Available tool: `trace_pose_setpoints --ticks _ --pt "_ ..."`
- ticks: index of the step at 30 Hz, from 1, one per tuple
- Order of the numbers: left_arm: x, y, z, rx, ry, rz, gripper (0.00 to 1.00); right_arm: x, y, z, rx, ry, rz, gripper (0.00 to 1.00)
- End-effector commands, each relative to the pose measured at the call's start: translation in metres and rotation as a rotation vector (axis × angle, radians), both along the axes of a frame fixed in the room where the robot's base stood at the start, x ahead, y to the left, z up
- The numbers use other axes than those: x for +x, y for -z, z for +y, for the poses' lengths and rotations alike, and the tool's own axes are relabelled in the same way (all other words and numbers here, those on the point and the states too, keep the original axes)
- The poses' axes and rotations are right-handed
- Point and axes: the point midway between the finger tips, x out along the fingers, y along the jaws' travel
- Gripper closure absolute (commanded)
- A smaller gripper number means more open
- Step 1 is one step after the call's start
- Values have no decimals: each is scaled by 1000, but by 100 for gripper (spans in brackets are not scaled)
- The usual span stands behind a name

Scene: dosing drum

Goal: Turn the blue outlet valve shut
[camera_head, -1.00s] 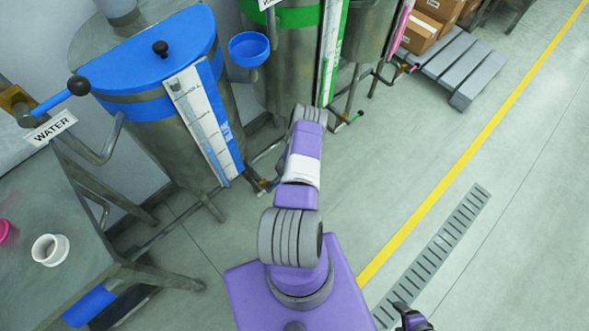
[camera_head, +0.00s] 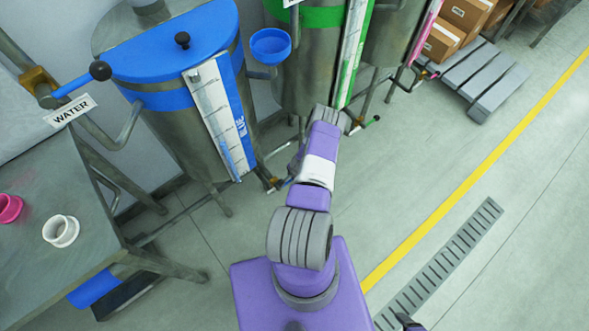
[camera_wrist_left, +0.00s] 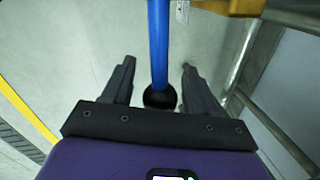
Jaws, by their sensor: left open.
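In the left wrist view, the blue valve lever (camera_wrist_left: 158,32) runs down from a yellow-brass valve body (camera_wrist_left: 230,6) and ends in a black ball knob (camera_wrist_left: 160,96). My left gripper (camera_wrist_left: 157,65) is open, with one finger on each side of the lever. The knob lies close to the palm, and I see gaps between lever and fingers. In the head view, the outlet valve (camera_head: 269,180) shows small and partly covered at the foot of the blue-lidded drum (camera_head: 180,110). My left gripper is hidden there behind my arm. A dark tip of my right gripper (camera_head: 408,322) shows at the bottom edge.
Another blue lever (camera_head: 75,86) sits by the WATER sign (camera_head: 70,110). A steel table (camera_head: 50,220) at left holds a white cup (camera_head: 61,231) and a pink one (camera_head: 9,208). Green-marked drum (camera_head: 305,70) stands behind my arm.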

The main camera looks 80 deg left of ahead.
Motion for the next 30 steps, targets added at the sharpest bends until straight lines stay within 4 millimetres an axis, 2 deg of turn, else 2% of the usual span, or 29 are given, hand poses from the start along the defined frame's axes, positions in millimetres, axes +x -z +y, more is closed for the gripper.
trace_pose_setpoints --ticks 4,10,15,19,30 --pt "2 -13 -1 1 0 -1 42 0 -7 0 0 0 0 30" --pt "5 -48 -7 1 0 0 42 0 -23 0 0 0 0 30" --pt "6 -69 -11 1 0 0 42 0 -31 0 0 0 0 30" --pt "7 -74 -13 0 0 1 42 0 -32 0 0 0 0 30" --pt "7 -74 -13 0 0 0 42 0 -32 0 0 0 0 30"
